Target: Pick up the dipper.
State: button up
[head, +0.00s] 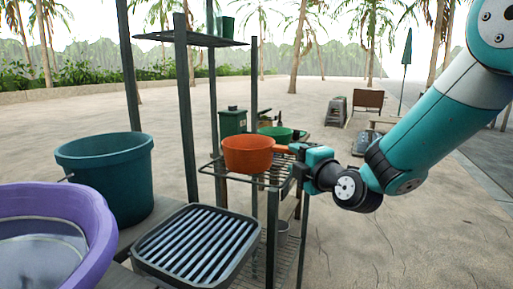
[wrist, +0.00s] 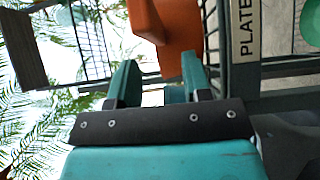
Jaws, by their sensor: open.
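The dipper (head: 250,154) is an orange round pan with a straight handle pointing right, resting upright on a wire rack shelf. My gripper (head: 297,162) is at the end of the handle, on its right side. In the wrist view, the orange dipper (wrist: 178,28) fills the top middle, and its handle comes down towards the space between my two open fingers (wrist: 158,72). The fingers stand apart. Whether either one touches the handle I cannot tell.
A green bowl (head: 276,133) sits right behind the dipper. A teal bucket (head: 105,178), a purple basin (head: 88,220) and a slatted dark tray (head: 198,249) stand left and in front. Dark rack posts (head: 187,105) rise left. A label plate (wrist: 246,27) shows on the shelf edge.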

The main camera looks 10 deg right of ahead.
aim_at(284, 151)
jog(key=p+x, duration=0.1)
jog(key=x, duration=0.5)
jog(key=shift+r+p, duration=0.1)
jog(key=shift+p, duration=0.25)
jog(key=shift+s, duration=0.1)
grip_shut()
